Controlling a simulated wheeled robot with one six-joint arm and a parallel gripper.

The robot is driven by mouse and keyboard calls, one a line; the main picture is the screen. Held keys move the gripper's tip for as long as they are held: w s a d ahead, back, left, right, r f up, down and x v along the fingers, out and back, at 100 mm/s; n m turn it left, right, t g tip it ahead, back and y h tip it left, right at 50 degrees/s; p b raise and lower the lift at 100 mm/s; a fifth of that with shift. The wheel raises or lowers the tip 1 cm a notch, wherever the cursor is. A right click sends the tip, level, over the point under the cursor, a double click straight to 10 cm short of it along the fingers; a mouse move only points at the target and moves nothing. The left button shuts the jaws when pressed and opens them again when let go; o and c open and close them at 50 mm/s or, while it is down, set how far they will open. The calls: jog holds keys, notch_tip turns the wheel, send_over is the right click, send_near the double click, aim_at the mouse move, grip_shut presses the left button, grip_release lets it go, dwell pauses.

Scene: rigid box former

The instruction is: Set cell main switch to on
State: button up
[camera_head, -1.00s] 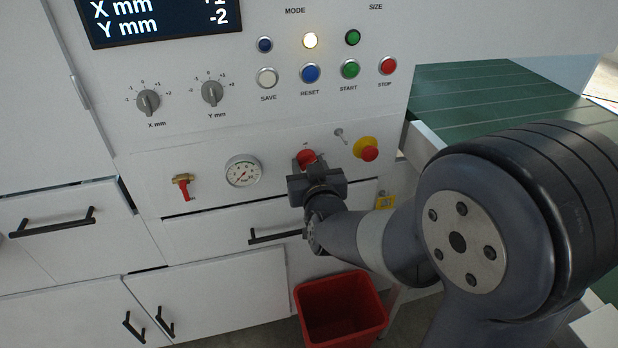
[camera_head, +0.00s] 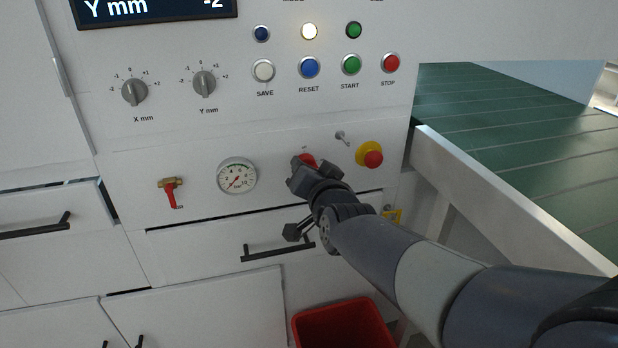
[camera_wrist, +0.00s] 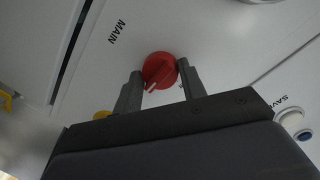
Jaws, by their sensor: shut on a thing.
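The main switch is a round red knob (camera_head: 307,159) on the lower white panel, between the pressure gauge and the yellow-and-red stop button. My gripper (camera_head: 302,171) is at it and covers its lower part in the head view. In the wrist view the red knob (camera_wrist: 160,70) sits between my two fingers, with the word MAIN printed near it. My gripper is shut on the knob. A pale pointer mark on it points to the lower left in that view. The switch's position labels are too hidden or small to read.
The pressure gauge (camera_head: 237,176) and a red-handled valve (camera_head: 170,192) are left of the switch. The stop button (camera_head: 371,156) and a small toggle (camera_head: 342,137) are close on its right. A drawer handle (camera_head: 278,249) and a red bin (camera_head: 345,325) are below.

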dwell(0.4)
jog(key=o, duration=1)
jog(key=shift+c, duration=0.2)
jog(key=p+v, duration=0.2)
jog(key=v, duration=0.8)
jog(key=shift+s+p, duration=0.35)
jog(key=shift+r, duration=0.1)
jog(key=b+x, duration=0.2)
jog(key=x, duration=0.8)
jog(key=shift+w+b, duration=0.3)
jog(key=shift+w, duration=0.1)
